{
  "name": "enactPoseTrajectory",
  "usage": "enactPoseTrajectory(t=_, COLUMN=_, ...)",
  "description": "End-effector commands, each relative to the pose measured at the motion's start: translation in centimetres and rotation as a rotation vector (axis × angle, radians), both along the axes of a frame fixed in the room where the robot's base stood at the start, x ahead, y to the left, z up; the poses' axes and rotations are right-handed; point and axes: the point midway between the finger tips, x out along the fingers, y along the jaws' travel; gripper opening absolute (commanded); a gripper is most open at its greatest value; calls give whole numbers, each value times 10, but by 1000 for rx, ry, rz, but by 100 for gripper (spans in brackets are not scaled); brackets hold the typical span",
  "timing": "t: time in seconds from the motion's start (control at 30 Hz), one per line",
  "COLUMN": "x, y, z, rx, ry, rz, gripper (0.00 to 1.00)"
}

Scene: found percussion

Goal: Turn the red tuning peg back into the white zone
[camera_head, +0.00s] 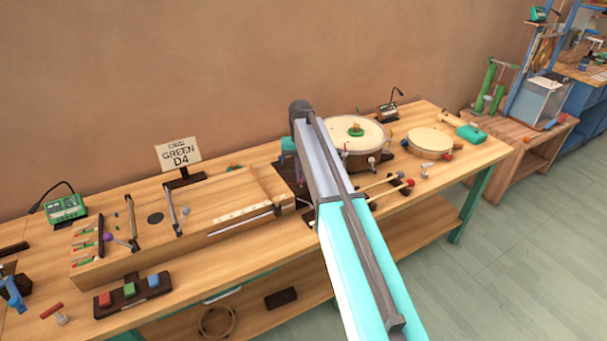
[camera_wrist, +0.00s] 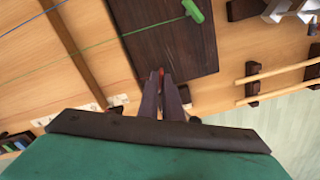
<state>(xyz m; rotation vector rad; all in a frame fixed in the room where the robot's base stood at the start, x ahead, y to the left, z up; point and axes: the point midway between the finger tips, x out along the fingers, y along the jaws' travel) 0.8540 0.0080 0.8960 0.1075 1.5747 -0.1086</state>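The red tuning peg (camera_wrist: 161,73) shows only as a small red piece between my fingertips in the wrist view. It lies at the lower edge of a dark peg board. My gripper (camera_wrist: 161,80) has its two dark fingers close together with the red piece between them. The fingers hide most of the peg, and its white zone cannot be made out. A green peg (camera_wrist: 194,11) with a green string stands farther up the same board. In the head view my arm covers the red peg and the fingertips.
The long wooden string box (camera_head: 215,205) lies on the bench, with a sign reading GREEN D4 (camera_head: 178,154) behind it. Drums (camera_head: 357,132) stand to the right, and mallets on dark rests (camera_wrist: 285,72) lie close to my gripper. Colored blocks (camera_head: 130,290) sit at the front left.

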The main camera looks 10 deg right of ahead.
Motion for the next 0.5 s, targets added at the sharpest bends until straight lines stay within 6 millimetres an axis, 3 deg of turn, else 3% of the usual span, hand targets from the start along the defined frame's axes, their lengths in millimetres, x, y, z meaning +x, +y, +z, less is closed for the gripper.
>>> enactPoseTrajectory(t=0.13, x=6, y=0, z=4, rx=-1, ry=-17, rz=-1, gripper=0)
enactPoseTrajectory(t=0.2, x=5, y=-1, z=3, rx=0, ry=-17, rz=-2, gripper=17)
enactPoseTrajectory(t=0.27, x=5, y=0, z=3, rx=-1, ry=-15, rz=-2, gripper=24)
enactPoseTrajectory(t=0.5, x=3, y=0, z=1, rx=0, ry=-10, rz=-2, gripper=24)
